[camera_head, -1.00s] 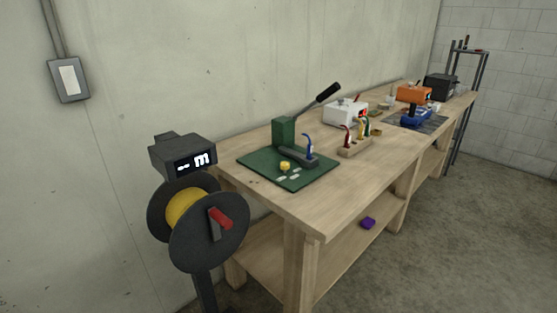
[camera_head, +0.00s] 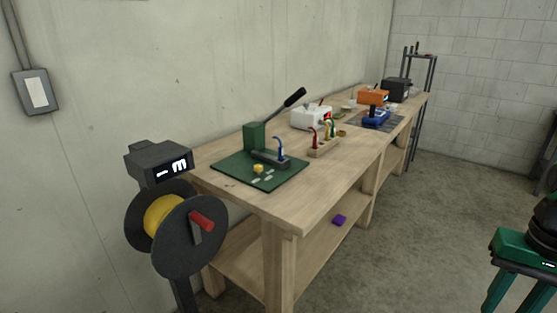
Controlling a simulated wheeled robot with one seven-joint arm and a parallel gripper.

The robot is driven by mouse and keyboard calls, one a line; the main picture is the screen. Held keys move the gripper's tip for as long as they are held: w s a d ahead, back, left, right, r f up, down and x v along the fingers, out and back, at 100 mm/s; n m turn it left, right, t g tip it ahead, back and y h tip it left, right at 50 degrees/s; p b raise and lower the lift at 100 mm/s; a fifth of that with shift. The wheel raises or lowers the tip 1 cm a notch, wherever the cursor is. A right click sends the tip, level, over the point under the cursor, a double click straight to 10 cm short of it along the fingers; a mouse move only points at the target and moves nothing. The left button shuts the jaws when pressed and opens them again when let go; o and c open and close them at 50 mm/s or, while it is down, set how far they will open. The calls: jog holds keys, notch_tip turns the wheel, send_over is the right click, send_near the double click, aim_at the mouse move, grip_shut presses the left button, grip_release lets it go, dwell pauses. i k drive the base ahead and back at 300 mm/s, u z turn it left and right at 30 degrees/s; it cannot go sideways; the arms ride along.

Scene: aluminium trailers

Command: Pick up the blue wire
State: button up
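The blue wire (camera_head: 280,146) is a small curved piece. It stands upright at the end of a dark grey block (camera_head: 268,159) on the green board (camera_head: 233,170), on the near part of the workbench. My gripper (camera_head: 517,298) is green and black and shows at the lower right edge. Its two green fingers point down and stand apart with nothing seen between them. The fingertips are cut off or close to the picture's bottom edge. It is far to the right of the blue wire, in front of the bench.
A green lever press (camera_head: 255,136) rises behind the wire. A wooden block (camera_head: 322,149) with red, yellow and green wires stands to its right. A reel stand (camera_head: 180,235) is at the bench's (camera_head: 320,204) left end. The floor (camera_head: 420,230) right of the bench is clear.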

aim_at(280, 148)
jog(key=u, duration=0.05)
jog(key=i, duration=1)
jog(key=z, duration=0.05)
